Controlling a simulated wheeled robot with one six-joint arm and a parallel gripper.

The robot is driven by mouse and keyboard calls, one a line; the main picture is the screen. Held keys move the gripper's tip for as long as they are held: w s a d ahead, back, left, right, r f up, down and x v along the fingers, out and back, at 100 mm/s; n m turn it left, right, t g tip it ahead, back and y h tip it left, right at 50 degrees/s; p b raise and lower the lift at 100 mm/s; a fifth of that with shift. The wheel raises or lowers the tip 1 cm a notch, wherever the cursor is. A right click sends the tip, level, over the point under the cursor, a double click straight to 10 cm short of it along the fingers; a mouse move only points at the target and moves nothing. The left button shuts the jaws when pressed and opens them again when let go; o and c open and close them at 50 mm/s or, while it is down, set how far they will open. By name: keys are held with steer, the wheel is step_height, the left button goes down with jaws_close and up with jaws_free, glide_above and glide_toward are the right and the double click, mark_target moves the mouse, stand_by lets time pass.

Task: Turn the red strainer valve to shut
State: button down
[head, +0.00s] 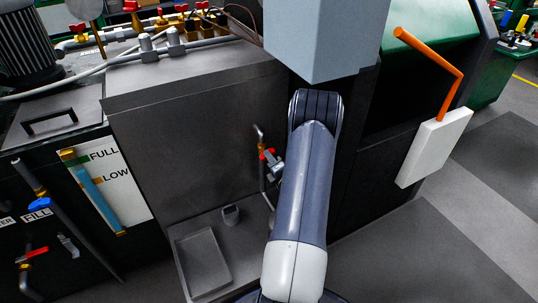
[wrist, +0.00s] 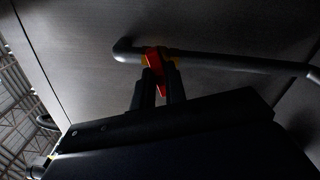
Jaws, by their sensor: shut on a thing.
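The red valve handle (head: 265,154) sits on a thin grey pipe at the front of the grey metal tank, just left of my arm in the head view. In the wrist view the red handle (wrist: 153,58) stands against the pipe, with yellow brass on both sides of it. My gripper (head: 273,163) is at the valve, and its dark fingers (wrist: 159,84) are closed around the handle's near end. The fingers and my arm hide part of the valve, so its exact angle is hard to tell.
The grey tank wall (head: 190,130) rises right behind the valve. A drip tray (head: 203,262) and a small grey cup-like part (head: 231,213) are below. Another red valve (head: 33,254) is at lower left. A white box (head: 434,147) with an orange lever is at right.

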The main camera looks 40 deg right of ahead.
steer(key=m+p, duration=0.2)
steer(key=m, duration=0.1)
steer(key=shift+m, duration=0.4)
steer(key=c, duration=1.9)
jaws_free()
steer(key=o, duration=0.6)
steer(key=shift+v, duration=3.5)
